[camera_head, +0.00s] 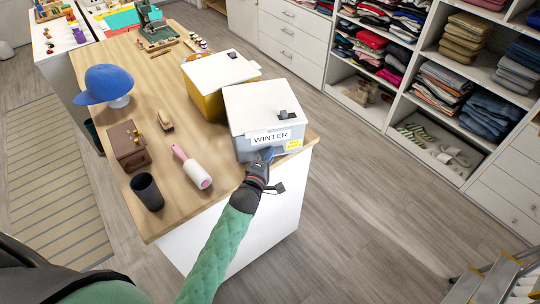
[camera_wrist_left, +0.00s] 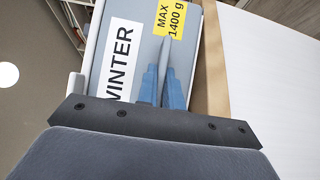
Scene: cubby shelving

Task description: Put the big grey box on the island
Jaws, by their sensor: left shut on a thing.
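The big grey box (camera_head: 242,147) has a white lid, a WINTER label and a small yellow sticker. It is at the right end of the wooden-topped island (camera_head: 185,222), close to the edge, and looks upright on the top. Its underside is hidden. My left gripper (camera_head: 266,156) is at the box's front, below the label. In the left wrist view the blue fingers (camera_wrist_left: 164,88) are closed on a thin grey part of the box (camera_wrist_left: 147,50), whose sticker reads MAX 1400 g. My right gripper is not in view.
A yellow box with a white lid (camera_head: 212,106) stands beside the grey box. A blue cap (camera_head: 106,82), brown box (camera_head: 127,146), black cup (camera_head: 147,191), brush (camera_head: 164,120) and lint roller (camera_head: 194,170) occupy the island's left part. Clothes shelves (camera_head: 400,112) line the right; a ladder (camera_head: 497,281) stands lower right.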

